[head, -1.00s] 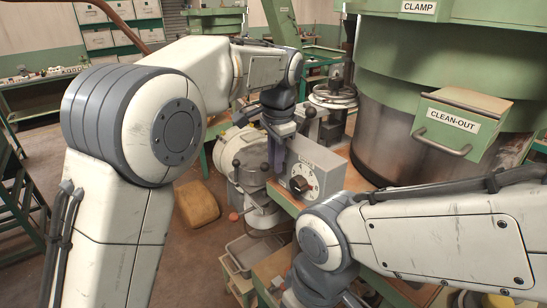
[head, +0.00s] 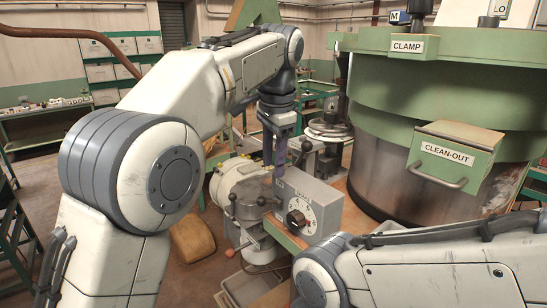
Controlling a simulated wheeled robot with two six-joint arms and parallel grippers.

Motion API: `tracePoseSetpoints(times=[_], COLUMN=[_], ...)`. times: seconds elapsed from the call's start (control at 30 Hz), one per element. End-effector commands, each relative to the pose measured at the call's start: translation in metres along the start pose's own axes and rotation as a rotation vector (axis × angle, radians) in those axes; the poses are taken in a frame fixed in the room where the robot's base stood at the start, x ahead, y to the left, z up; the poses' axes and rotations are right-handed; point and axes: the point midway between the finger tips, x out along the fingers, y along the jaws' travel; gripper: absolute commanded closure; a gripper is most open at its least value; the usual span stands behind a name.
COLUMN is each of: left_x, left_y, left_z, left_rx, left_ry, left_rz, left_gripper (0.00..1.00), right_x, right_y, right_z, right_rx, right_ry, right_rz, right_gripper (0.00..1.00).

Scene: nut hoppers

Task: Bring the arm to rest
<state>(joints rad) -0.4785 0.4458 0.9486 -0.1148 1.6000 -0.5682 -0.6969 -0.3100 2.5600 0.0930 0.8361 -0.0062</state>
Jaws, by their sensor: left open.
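My left arm comes in from the left, bends at the elbow and reaches over the bench. My left gripper (head: 275,163) hangs pointing down at the back left corner of a grey control box with a dial (head: 306,207). Its dark fingers look empty; their gap is hard to see from here. I cannot tell whether they touch the box. My right arm lies across the lower right. Its gripper is out of view below the frame.
A large green and steel hopper (head: 395,165) with a CLEAN-OUT drawer (head: 455,152) and a CLAMP label (head: 408,46) fills the right. A rounded machine with ball-ended levers (head: 243,197) stands left of the control box. A handwheel (head: 332,130) stands behind. A tan sack (head: 192,243) lies on the floor.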

Motion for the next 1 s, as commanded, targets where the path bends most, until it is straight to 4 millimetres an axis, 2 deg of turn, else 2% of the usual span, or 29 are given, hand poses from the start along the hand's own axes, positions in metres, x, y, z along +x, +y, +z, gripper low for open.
tracePoseSetpoints(times=[0.1,0.4,0.57,0.67,0.77,0.87,1.0], left_x=[-0.007,-0.007,0.004,0.022,0.048,0.075,0.116], left_y=[0.000,0.000,0.013,0.036,0.068,0.102,0.151], left_z=[0.000,0.000,0.004,0.013,0.028,0.048,0.085], left_rx=[0.000,0.000,-0.011,-0.031,-0.067,-0.111,-0.178], left_ry=[0.000,-0.001,0.002,0.006,0.011,0.016,0.014], left_rz=[0.000,0.000,0.012,0.033,0.062,0.092,0.133], left_gripper=[0.58,0.58,0.58,0.58,0.58,0.58,0.58], right_x=[-0.001,-0.001,0.007,0.018,0.031,0.043,0.059], right_y=[0.000,0.000,0.001,0.001,0.002,0.003,0.004], right_z=[0.000,0.000,0.000,0.001,0.002,0.002,0.003], right_rx=[0.000,0.000,0.000,0.001,0.002,0.003,0.004], right_ry=[0.000,0.000,0.000,0.000,0.000,0.000,0.000], right_rz=[0.000,0.000,0.000,0.000,0.000,0.000,0.000], right_gripper=[1.00,1.00,1.00,1.00,1.00,1.00,1.00])
